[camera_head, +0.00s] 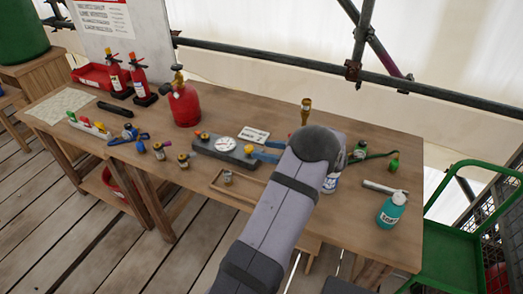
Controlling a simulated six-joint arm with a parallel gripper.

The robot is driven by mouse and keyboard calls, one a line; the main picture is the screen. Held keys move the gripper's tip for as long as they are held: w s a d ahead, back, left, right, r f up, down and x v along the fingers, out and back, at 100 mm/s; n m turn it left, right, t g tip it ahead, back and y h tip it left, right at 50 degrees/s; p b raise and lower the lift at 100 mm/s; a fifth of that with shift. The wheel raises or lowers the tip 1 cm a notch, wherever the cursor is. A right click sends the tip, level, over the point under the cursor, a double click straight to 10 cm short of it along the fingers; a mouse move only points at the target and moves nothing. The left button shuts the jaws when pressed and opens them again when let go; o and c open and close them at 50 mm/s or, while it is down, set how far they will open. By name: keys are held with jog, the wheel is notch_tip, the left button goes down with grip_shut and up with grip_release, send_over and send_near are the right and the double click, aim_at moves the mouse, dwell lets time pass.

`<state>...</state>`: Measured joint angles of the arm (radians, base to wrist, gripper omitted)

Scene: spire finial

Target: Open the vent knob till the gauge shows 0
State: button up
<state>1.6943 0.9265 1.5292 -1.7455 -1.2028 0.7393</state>
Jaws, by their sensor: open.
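A dark grey block (212,147) lies on the workbench with a round white gauge (225,144) on top. The gauge's needle is too small to read. A small yellow and red knob (248,150) sits at the block's right end, and another small knob (205,136) is at its left end. I cannot tell which is the vent knob. My gripper (262,150) shows as two blue fingers, apart and pointing left, just right of the right-end knob. The rest of it is hidden behind my grey arm. I see nothing between the fingers, and cannot tell whether they touch the knob.
A red gas cylinder (185,105) stands behind the block. A brass piece (306,108) stands behind my arm. A teal bottle (391,209) is at the right front.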

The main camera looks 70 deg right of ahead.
jog(key=w+a+r+m+t+y+p, duration=0.1)
jog(key=w+a+r+p, duration=0.15)
jog(key=w+a, duration=0.5)
jog(key=w+a+r+t+y+p, duration=0.1)
jog(key=w+a+r+p, duration=0.3)
jog(key=w, duration=0.7)
jog(key=w+a+r+m+y+p, duration=0.1)
jog(key=w+a, duration=0.6)
jog(key=w, duration=0.2)
jog(key=m+g+h, duration=1.2)
jog(key=h, duration=0.1)
send_near(249, 149)
jog(key=shift+d+f+p, duration=0.25)
jog(key=shift+d+p, duration=0.1)
jog(key=shift+d, duration=0.1)
jog(key=shift+n, duration=0.9)
jog(key=shift+d, duration=0.15)
jog(key=shift+t, duration=0.3)
jog(key=shift+p+x, duration=1.25)
jog(key=shift+x, duration=2.35)
